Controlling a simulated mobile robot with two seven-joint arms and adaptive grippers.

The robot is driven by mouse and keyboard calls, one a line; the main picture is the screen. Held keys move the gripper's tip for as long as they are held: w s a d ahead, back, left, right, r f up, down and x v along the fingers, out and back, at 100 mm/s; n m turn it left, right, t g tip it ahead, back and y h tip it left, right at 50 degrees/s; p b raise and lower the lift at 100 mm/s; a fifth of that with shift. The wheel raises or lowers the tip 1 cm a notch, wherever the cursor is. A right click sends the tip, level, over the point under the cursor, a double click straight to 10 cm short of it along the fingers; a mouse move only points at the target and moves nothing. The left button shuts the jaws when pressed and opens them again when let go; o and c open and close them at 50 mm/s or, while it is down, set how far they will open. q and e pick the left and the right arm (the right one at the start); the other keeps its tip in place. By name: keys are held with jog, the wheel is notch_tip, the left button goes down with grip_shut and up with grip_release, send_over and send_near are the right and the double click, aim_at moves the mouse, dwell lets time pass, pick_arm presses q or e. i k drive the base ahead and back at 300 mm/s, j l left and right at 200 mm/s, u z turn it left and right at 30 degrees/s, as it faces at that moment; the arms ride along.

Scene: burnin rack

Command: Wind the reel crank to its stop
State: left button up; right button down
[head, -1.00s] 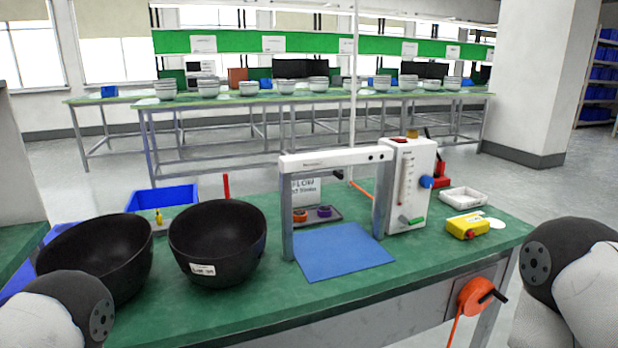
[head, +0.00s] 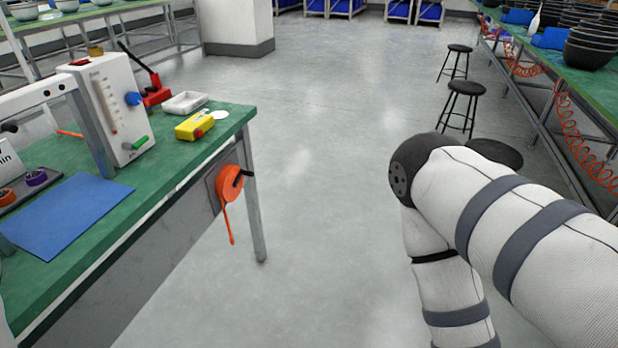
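The orange reel (head: 230,186) is mounted on the front side of the green-topped bench, near its right front leg. Its black crank handle (head: 241,177) sticks out to the right from the reel's upper part. An orange strap (head: 230,222) hangs from the reel and ends above the floor. My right arm is in view at the right, well apart from the reel. Its gripper is out of the picture. My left arm and gripper are not in view.
The bench (head: 190,160) carries a white instrument box (head: 115,105), a yellow device (head: 195,125), a white tray (head: 185,102) and a blue mat (head: 62,215). Open floor (head: 320,130) lies right of the bench. Black stools (head: 466,88) stand beside another bench at the right.

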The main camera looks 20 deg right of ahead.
aim_at(230, 180)
jog(key=i+l+u, duration=0.4)
jog(key=l, duration=0.2)
jog(key=i+l+u, duration=0.1)
jog(key=l+u, duration=0.15)
jog(key=i+l+u, duration=0.2)
jog(key=l, duration=0.2)
jog(key=l+u, duration=0.2)
jog(key=l, duration=0.2)
